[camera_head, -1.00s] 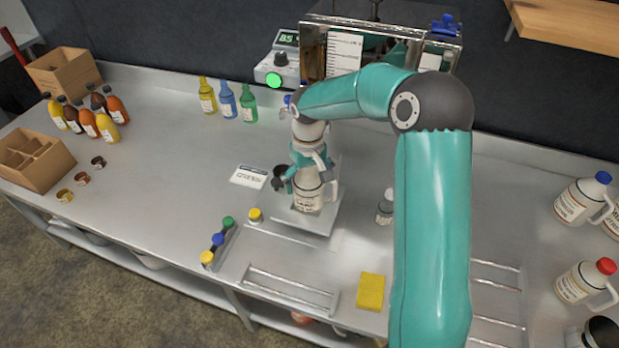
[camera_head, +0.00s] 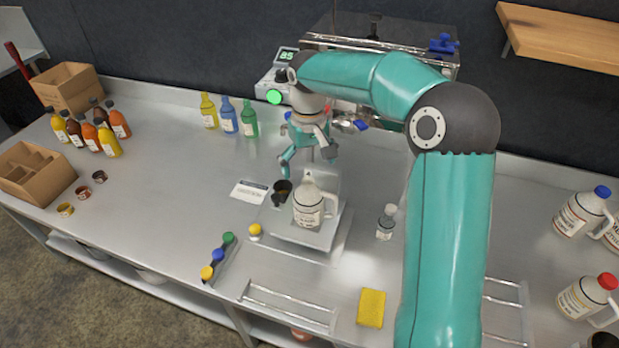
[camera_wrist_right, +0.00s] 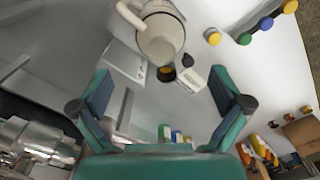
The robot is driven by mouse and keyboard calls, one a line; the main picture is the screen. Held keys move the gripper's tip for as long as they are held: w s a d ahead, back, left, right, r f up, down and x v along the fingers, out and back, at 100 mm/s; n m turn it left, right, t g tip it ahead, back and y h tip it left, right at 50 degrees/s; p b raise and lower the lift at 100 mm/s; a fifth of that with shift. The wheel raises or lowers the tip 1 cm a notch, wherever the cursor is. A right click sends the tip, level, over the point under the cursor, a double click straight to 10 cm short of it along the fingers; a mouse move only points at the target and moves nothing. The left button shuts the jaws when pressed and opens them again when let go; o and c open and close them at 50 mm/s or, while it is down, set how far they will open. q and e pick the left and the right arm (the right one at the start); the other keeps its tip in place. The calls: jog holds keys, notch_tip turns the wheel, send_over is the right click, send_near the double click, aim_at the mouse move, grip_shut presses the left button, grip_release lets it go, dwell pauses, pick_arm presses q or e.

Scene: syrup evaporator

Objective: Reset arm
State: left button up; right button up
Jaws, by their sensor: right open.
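My right arm reaches in from the right side of the head view, and its right gripper (camera_head: 308,158) hangs above and just behind a white jug (camera_head: 309,207). The gripper is open and empty. In the right wrist view the fingers of the right gripper (camera_wrist_right: 165,105) are spread wide, with the jug (camera_wrist_right: 160,38) beyond them, apart from the fingertips. The jug stands upright on a square scale plate (camera_head: 318,240). A small dark cup (camera_head: 282,190) is beside the jug on its left. My left gripper is not in view.
An evaporator (camera_head: 350,60) with a green-lit control box (camera_head: 285,68) stands behind the gripper. Colored bottles (camera_head: 228,116) stand at the back left. A small clear bottle (camera_head: 387,222) and a yellow sponge (camera_head: 371,308) sit right of the jug. The left counter middle is clear.

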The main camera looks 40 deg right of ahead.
jog(key=shift+r, duration=0.95)
